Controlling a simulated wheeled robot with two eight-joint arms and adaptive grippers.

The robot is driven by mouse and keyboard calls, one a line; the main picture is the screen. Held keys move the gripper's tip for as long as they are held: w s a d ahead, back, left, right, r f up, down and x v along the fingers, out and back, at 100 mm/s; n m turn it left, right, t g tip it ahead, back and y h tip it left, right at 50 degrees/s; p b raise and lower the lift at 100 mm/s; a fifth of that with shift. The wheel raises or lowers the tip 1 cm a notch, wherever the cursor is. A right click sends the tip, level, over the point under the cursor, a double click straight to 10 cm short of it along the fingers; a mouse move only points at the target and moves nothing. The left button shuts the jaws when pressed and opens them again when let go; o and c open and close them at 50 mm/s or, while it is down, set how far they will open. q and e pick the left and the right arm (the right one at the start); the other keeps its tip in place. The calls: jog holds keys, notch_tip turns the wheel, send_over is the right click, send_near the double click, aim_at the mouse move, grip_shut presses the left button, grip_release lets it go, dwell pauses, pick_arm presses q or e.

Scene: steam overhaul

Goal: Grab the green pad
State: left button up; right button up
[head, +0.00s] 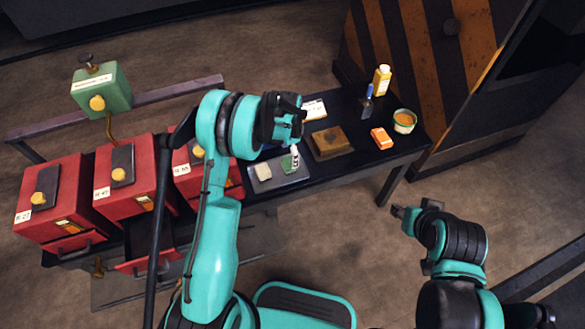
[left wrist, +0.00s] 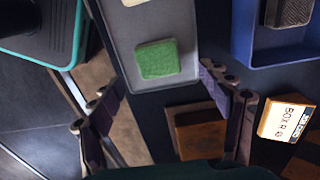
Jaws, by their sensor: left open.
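The green pad (left wrist: 157,59) lies flat on a grey tray (left wrist: 125,55) in the left wrist view. In the head view the pad (head: 287,164) shows only in part, with a small white item over it. My left gripper (left wrist: 163,108) is open and empty; in the wrist picture its fingers are spread to either side below the pad. In the head view the left gripper (head: 288,120) is above the table near the tray. A pale pad (head: 263,171) lies left of the green one. My right gripper (head: 418,208) is off the table's front right; its jaw state is unclear.
A brown block (head: 330,142), an orange box (head: 381,138), a green tub (head: 404,121) and a yellow bottle (head: 382,80) stand to the right. A blue bin (left wrist: 280,45) and a labelled box (left wrist: 287,118) are close by. Red cabinets (head: 125,182) are at left.

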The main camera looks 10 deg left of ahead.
aim_at(289, 163)
pick_arm(q)
notch_tip(289, 163, down, 6)
jog(key=b, duration=0.2)
jog(key=shift+s+a+b, duration=0.15)
jog(key=shift+b, duration=0.2)
jog(key=c, duration=1.3)
